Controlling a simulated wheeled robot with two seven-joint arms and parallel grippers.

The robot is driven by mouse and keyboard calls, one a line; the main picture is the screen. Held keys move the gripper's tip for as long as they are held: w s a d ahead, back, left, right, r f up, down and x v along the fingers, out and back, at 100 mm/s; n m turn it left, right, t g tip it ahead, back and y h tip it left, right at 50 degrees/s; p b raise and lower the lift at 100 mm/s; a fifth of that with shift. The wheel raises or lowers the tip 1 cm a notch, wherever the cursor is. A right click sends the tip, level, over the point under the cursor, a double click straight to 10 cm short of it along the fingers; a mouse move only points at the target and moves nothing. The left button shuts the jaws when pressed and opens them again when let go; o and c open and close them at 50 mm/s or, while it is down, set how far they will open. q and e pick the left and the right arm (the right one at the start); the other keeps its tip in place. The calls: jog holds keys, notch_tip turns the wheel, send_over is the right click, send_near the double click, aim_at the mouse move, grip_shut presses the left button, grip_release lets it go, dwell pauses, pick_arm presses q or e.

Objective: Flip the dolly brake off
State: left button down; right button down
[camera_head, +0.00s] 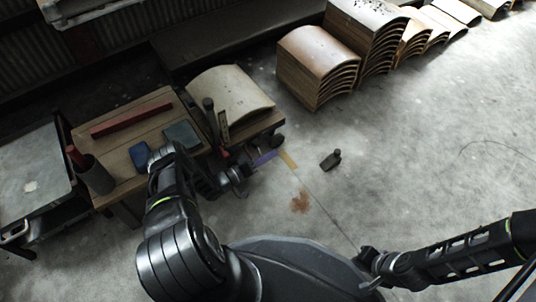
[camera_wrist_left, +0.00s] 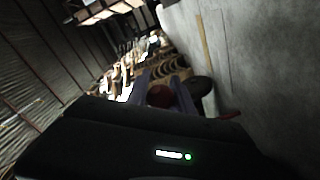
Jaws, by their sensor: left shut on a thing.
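The dolly (camera_head: 262,128) stands on the concrete floor and carries curved wooden panels (camera_head: 236,90). A dark wheel (camera_head: 277,141) shows at its near right corner. My left gripper (camera_head: 265,159) is low beside that corner. In the left wrist view, its two bluish fingers (camera_wrist_left: 162,92) are shut on a dark red rounded piece (camera_wrist_left: 160,97), which looks like the dolly brake. A black wheel (camera_wrist_left: 199,91) is just to its right. The brake's lower part is hidden by my gripper body. My right gripper (camera_head: 369,262) is near the bottom, away from the dolly; its jaws are unclear.
A wooden table (camera_head: 118,118) with a red bar (camera_head: 132,118), a blue item (camera_head: 139,154) and a grey cup (camera_head: 95,176) stands left of my left arm. A small dark object (camera_head: 331,160) lies on the floor. Stacks of curved panels (camera_head: 315,65) stand behind. The right floor is clear.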

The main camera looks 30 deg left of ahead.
pick_arm(q)
jog(key=shift+s, duration=0.1)
jog(key=c, duration=1.4)
grip_release()
jog(key=shift+p+v, duration=0.75)
jog(key=shift+v, duration=3.15)
jog(key=shift+o, duration=0.2)
